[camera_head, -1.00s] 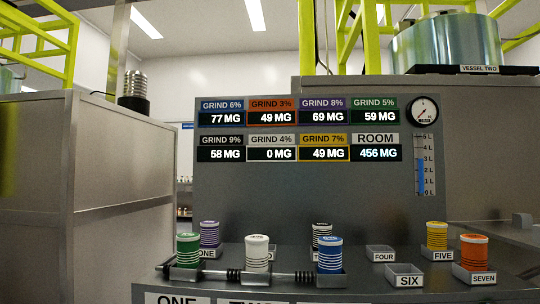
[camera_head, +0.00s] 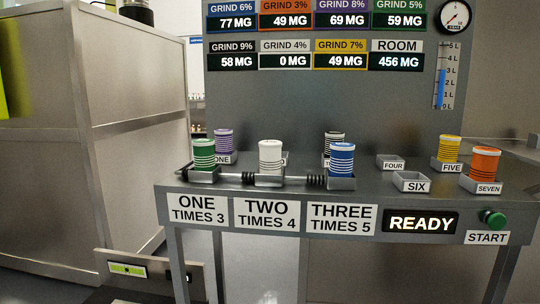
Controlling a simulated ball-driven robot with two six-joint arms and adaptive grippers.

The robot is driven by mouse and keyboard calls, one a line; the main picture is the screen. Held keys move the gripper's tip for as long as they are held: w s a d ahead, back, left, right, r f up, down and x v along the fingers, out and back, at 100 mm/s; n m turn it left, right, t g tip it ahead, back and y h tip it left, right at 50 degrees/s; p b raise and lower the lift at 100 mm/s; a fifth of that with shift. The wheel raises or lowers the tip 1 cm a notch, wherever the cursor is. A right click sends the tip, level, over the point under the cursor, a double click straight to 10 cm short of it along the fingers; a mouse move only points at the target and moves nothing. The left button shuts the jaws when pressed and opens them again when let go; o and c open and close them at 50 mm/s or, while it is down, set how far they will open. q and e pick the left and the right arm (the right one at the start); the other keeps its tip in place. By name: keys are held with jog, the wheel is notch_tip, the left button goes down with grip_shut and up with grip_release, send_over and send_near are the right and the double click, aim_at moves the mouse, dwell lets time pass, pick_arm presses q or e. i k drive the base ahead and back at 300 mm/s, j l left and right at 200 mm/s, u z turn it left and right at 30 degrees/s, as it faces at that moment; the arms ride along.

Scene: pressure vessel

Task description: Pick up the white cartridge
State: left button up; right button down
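The white cartridge (camera_head: 270,157) stands upright in the middle front holder, above the TWO TIMES 4 label (camera_head: 267,213). A green cartridge (camera_head: 204,154) stands to its left and a blue cartridge (camera_head: 341,159) to its right, each in its own front holder. A dark rod with ribbed sections (camera_head: 236,178) runs along these holders. Neither of my grippers shows in the head view.
A purple cartridge (camera_head: 224,141) and a black-striped one (camera_head: 334,142) stand behind. Yellow (camera_head: 449,148) and orange (camera_head: 485,162) cartridges stand at right. The SIX tray (camera_head: 411,182) and FOUR tray (camera_head: 391,162) are empty. A green START button (camera_head: 492,218) is on the front. A metal cabinet (camera_head: 90,150) stands left.

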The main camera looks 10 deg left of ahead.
aim_at(270, 151)
jog(key=i+j, duration=0.15)
jog(key=j, duration=0.15)
jog(key=i+j, duration=0.2)
jog(key=j, duration=0.15)
jog(key=i+j, duration=0.15)
jog(key=j, duration=0.15)
jog(key=i+j, duration=0.15)
jog(key=j, duration=0.2)
